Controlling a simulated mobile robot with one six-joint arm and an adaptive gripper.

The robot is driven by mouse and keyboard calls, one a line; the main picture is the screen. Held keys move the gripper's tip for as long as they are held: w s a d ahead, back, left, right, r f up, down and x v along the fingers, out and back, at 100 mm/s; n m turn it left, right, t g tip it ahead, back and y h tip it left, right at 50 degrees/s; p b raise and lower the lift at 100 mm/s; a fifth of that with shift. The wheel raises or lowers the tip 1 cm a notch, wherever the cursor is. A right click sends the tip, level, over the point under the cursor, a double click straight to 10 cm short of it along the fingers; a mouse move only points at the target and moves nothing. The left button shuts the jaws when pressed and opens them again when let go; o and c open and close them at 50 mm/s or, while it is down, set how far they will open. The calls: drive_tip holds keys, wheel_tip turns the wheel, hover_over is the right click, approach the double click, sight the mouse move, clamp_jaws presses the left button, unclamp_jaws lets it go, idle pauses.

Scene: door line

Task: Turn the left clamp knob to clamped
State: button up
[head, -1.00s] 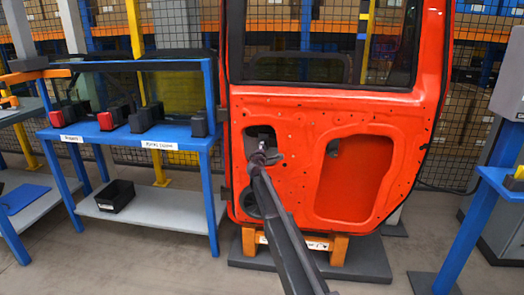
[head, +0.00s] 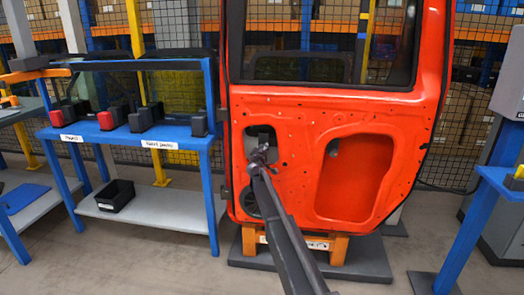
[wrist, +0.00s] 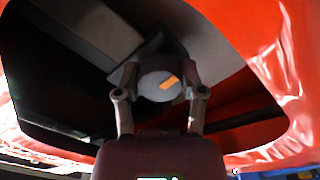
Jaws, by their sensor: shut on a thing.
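In the wrist view a round grey knob (wrist: 154,88) with an orange pointer mark sits inside an opening in the red door. The orange mark slants up to the right. My gripper (wrist: 160,82) has one finger on each side of the knob and is shut on it. In the head view my gripper (head: 262,152) is at the upper left opening of the red door (head: 300,120), and the arm hides the knob. I cannot read any clamped marking.
The door stands on an orange stand (head: 338,248) over a dark base. A blue bench (head: 130,135) with several black and red parts stands to the left. A blue post (head: 470,235) stands at the right. The floor between is clear.

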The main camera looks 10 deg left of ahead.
drive_tip(key=shift+w+m, duration=0.1)
drive_tip(key=shift+m, duration=0.5)
drive_tip(key=o, duration=1.1)
drive_tip(key=shift+o, duration=0.2)
drive_tip(key=s, duration=1.2)
drive_tip(key=shift+a, duration=0.2)
